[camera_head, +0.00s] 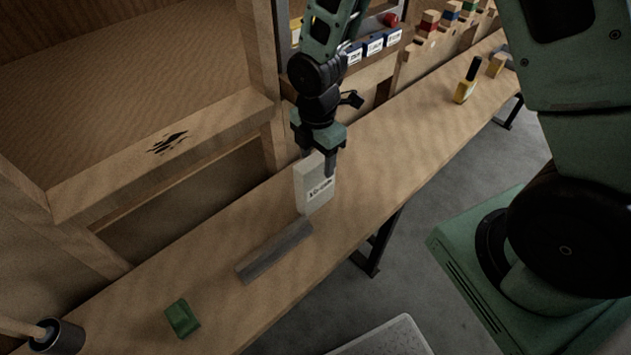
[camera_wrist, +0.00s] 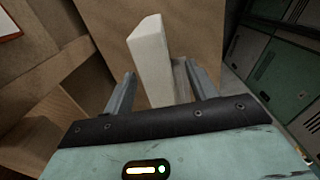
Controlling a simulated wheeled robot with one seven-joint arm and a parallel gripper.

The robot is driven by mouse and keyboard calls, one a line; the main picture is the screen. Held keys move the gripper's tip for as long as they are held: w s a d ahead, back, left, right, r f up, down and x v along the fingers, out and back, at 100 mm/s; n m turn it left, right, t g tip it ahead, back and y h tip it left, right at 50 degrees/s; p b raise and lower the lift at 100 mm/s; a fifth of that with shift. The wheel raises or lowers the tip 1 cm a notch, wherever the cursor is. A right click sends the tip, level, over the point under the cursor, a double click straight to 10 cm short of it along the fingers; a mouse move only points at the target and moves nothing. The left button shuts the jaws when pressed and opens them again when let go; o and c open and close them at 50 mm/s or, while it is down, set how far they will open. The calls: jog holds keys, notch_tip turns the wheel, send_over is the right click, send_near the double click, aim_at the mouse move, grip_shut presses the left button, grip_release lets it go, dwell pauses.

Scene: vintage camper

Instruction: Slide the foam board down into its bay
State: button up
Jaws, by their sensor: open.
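The foam board is a pale, flat block (camera_head: 318,187) with dark lettering, standing on edge on the wooden bench below my gripper. My gripper (camera_head: 317,163) points down over its top end, jaws open. In the wrist view the pale board (camera_wrist: 151,62) stands between the two open fingers (camera_wrist: 162,88), with a visible gap on the left; contact on the right is unclear. No bay for the board can be made out with certainty; a large wooden frame with an opening (camera_head: 160,150) stands along the bench's back left.
A grey bar (camera_head: 275,250) lies on the bench just in front of the board. A green block (camera_head: 182,318) and a dark cylinder with a wooden handle (camera_head: 62,338) are at the lower left. A yellow-and-black item (camera_head: 466,82) stands at the far right.

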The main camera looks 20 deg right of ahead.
aim_at(315, 183)
jog(key=shift+w+a+f+p, duration=0.15)
jog(key=shift+f+p, duration=0.45)
jog(key=shift+f, duration=1.9)
jog(key=c, duration=1.1)
jog(key=shift+r, duration=0.15)
